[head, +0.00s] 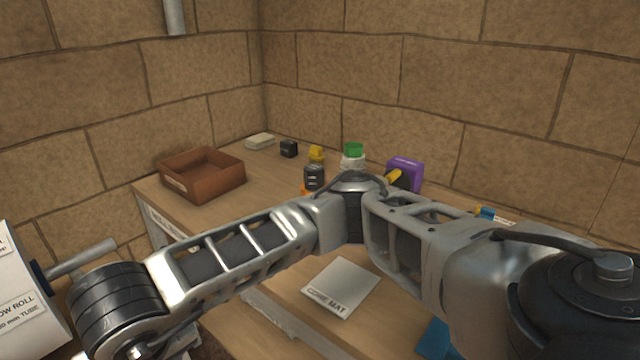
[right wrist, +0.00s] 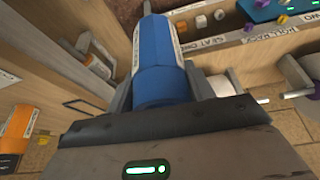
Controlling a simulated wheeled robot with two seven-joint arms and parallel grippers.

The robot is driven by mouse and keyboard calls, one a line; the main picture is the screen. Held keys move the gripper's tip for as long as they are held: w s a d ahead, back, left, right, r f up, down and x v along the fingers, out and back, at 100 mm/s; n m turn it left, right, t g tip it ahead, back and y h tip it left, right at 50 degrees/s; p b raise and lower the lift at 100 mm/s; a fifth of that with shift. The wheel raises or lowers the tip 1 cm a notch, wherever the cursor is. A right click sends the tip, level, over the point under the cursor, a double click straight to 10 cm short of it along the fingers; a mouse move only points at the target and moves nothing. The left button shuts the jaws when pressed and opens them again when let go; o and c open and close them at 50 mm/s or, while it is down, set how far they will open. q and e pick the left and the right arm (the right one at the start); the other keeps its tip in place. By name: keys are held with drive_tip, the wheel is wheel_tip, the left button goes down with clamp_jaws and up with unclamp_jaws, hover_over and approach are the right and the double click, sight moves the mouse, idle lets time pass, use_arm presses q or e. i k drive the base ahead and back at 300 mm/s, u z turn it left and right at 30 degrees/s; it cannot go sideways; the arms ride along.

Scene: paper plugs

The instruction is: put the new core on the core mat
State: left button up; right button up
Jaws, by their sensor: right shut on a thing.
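The core mat (head: 345,276) is a pale square with its name printed along the front edge. It lies flat and bare on the wooden bench in the head view. My right gripper (right wrist: 162,82) is shut on a blue cylinder (right wrist: 160,62) with a white label band, in the right wrist view. The label is too small to read, so I cannot confirm that it is the new core. My left gripper is not in view.
A brown open tray (head: 202,163) stands at the bench's left end. Small items, a green-capped bottle (head: 353,155) and a purple thing (head: 406,168) stand along the back. In the wrist view, wooden panels flank the gripper.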

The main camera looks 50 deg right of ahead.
sight(344, 281)
drive_tip(key=u, duration=1.75)
drive_tip(key=i, duration=1.25)
drive_tip(key=z, duration=3.65)
drive_tip(key=i, duration=0.5)
drive_tip(key=u, duration=0.1)
